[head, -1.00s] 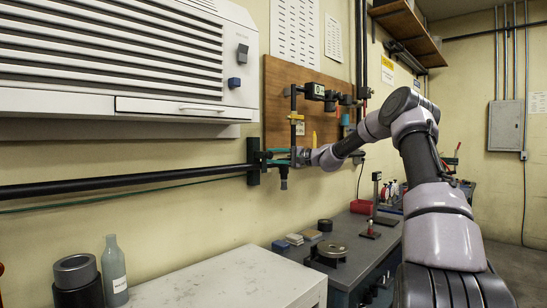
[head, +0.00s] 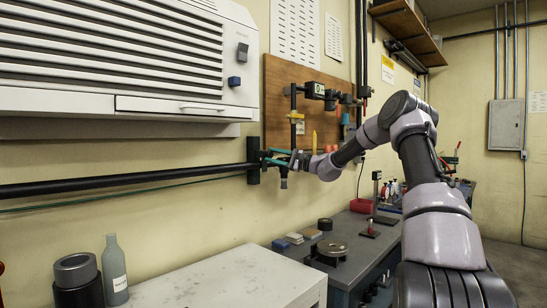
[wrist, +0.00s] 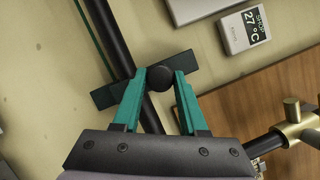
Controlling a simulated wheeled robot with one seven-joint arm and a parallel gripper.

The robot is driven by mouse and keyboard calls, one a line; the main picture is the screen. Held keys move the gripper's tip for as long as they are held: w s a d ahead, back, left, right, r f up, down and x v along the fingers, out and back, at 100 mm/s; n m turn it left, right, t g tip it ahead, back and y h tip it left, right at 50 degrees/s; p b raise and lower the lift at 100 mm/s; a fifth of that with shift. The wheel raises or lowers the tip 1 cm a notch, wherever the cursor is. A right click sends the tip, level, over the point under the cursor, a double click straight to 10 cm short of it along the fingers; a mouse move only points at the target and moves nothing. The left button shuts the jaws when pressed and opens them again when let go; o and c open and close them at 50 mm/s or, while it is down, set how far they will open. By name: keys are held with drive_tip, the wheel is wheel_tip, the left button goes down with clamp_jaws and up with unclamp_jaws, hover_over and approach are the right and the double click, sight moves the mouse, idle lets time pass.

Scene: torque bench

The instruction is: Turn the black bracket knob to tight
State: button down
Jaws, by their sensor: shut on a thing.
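The black bracket knob (wrist: 160,78) is a round dark cap in front of the bracket's dark plate (wrist: 196,64) in the wrist view. My gripper (wrist: 160,75) has its two teal fingers on either side of the knob and is shut on it. In the head view my gripper (head: 270,158) reaches left to the bracket (head: 253,160) at the end of the black pipe (head: 130,181). The knob itself cannot be made out there behind the fingers. No mark showing how tight it is can be read.
A wooden board (head: 280,75) with fittings hangs behind. A louvred white unit (head: 120,60) juts out at upper left. A white-topped cabinet (head: 215,282) stands below. A brass fitting (wrist: 292,120) shows at right in the wrist view, below a thermometer display (wrist: 247,28).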

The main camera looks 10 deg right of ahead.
drive_tip(key=shift+d, duration=0.1)
drive_tip(key=shift+c, duration=2.3)
unclamp_jaws()
drive_tip(key=v, duration=1)
drive_tip(key=shift+s+d, duration=0.2)
drive_tip(key=shift+d, duration=0.1)
drive_tip(key=shift+f, duration=0.1)
drive_tip(key=shift+a, duration=0.1)
